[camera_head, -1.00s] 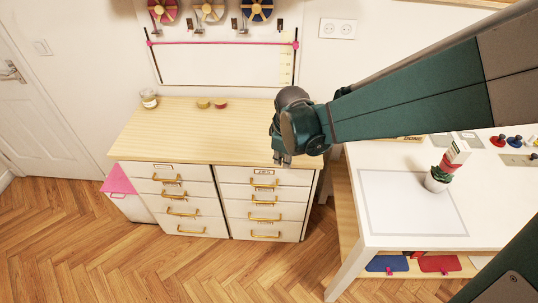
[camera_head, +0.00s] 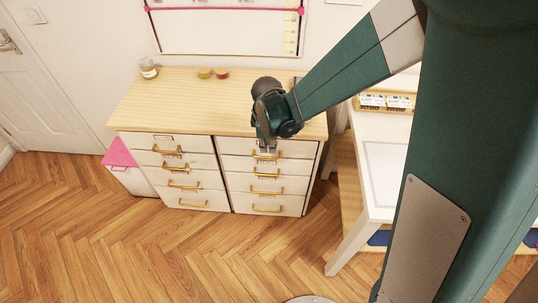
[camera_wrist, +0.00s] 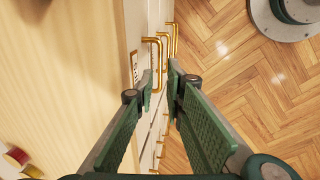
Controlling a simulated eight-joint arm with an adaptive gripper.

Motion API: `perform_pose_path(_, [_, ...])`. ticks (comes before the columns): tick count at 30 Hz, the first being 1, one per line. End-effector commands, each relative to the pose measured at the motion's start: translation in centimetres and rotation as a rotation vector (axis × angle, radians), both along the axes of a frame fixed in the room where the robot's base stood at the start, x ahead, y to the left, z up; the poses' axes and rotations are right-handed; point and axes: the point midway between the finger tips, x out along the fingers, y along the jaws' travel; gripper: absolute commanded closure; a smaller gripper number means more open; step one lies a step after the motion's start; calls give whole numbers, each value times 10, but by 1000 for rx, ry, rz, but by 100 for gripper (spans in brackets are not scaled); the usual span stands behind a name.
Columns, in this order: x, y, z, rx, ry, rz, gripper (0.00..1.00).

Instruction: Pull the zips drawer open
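The wooden-topped cabinet (camera_head: 230,120) has two columns of white drawers with gold handles. All drawers look shut. The top right drawer (camera_head: 308,149) has a gold handle (camera_head: 288,154), partly hidden behind my gripper (camera_head: 267,150). I cannot read the labels, so which drawer is zips is unclear. In the wrist view my gripper (camera_wrist: 160,88) is open and empty, its green-padded fingers apart. A gold handle (camera_wrist: 157,40) stands just ahead of the fingertips, beside a small label (camera_wrist: 134,67). I cannot tell whether the fingers touch it.
Jars and small tins (camera_head: 205,73) stand at the back of the cabinet top. A white table (camera_head: 385,180) stands to the right. The floor (camera_head: 180,260) before the drawers is clear.

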Motion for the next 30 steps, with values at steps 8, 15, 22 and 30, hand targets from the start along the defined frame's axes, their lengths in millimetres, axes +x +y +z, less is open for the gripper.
perform_pose_path(8, [0, 0, -2, 0, 0, -1, 87])
perform_pose_path(15, [3, 0, -14, 0, 0, -1, 87])
perform_pose_path(22, [7, 0, -38, 0, 0, -2, 87])
perform_pose_path(30, [12, 0, -64, 0, 0, -2, 87])
